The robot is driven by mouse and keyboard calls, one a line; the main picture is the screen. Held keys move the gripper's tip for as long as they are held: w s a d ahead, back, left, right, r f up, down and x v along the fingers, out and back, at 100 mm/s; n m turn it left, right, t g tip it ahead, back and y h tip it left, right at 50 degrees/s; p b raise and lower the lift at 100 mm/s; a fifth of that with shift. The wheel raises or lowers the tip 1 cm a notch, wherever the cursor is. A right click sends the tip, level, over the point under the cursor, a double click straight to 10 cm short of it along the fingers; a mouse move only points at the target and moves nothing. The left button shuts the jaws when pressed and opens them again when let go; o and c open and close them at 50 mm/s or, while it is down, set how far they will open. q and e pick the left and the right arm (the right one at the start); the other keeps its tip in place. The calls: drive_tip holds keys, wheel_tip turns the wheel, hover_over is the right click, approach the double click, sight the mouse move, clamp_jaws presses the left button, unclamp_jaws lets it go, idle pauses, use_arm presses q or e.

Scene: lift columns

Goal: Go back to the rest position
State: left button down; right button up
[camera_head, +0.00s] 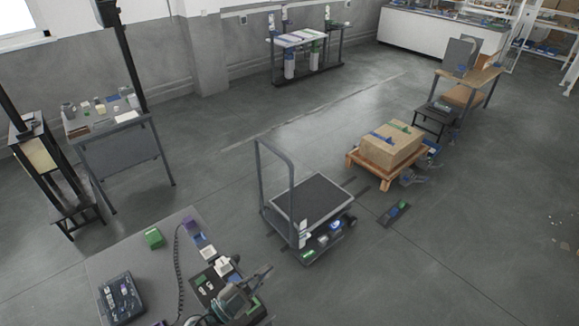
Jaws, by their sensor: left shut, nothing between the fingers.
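My left gripper (262,276) shows at the bottom of the head view, above the right end of the near grey table. It is shut with nothing held. Its dark body overlaps small items on the table, and I cannot tell whether it touches them. My right gripper is not in view.
The near grey table (105,262) bears a green box (154,238), a dark tray (121,299) and a black coiled cable (178,262). A platform cart (312,200) stands just beyond it. A cardboard box (391,148) sits on a wooden pallet. Open floor lies right.

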use_arm(q)
drive_tip(key=w+a+f+n+t+y, duration=0.3)
drive_tip(key=a+n+t+y, duration=0.3)
drive_tip(key=a+n+y, duration=0.45)
drive_tip(key=s+a+f+n+g+y, duration=0.2)
drive_tip(key=a+f+n+g+y, duration=0.1)
drive_tip(key=f, duration=0.2)
drive_tip(key=s+a+f+n+g+y, duration=0.2)
drive_tip(key=s+f+n+g+y, duration=0.15)
drive_tip(key=f, duration=0.25)
drive_tip(key=s+f+m+g+h, duration=0.1)
drive_tip(key=s+f+g, duration=0.45)
drive_tip(key=s, duration=0.35)
drive_tip(key=s+f+g, duration=0.4)
drive_tip(key=s+f, duration=0.2)
drive_tip(key=s, duration=0.3)
wheel_tip(320, 180, down, 28)
drive_tip(key=s+g+b, duration=0.1)
drive_tip(key=b, duration=0.1)
drive_tip(key=s+a+f+g+b, duration=0.1)
drive_tip(key=s+a+f+b, duration=0.1)
drive_tip(key=s+f, duration=1.6)
drive_tip(key=shift+a+f+m, duration=0.2)
drive_tip(key=shift+f+m, duration=0.2)
drive_tip(key=shift+f, duration=0.1)
